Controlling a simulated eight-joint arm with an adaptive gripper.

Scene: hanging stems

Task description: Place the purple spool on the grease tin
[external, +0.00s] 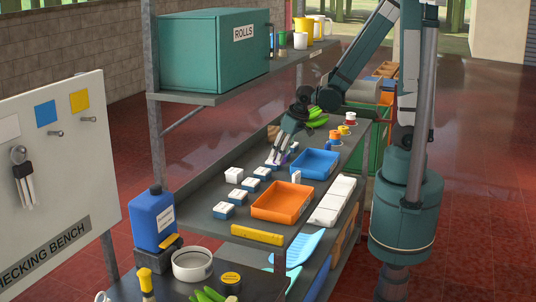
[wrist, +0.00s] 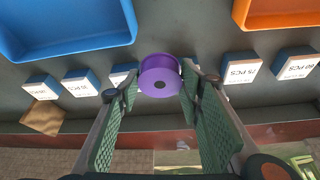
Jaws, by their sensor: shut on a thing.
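The purple spool (wrist: 160,75) is between the fingertips of my gripper (wrist: 158,84) in the wrist view, with its round face and dark centre hole toward the camera. My gripper is shut on it. In the external view my gripper (external: 279,154) is over the far part of the bench, left of the blue tray; the spool is small and mostly hidden there.
A blue tray (external: 315,162) and an orange tray (external: 283,201) lie beside a row of small labelled boxes (external: 235,175). A shelf with a green box (external: 215,50) overhangs the bench.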

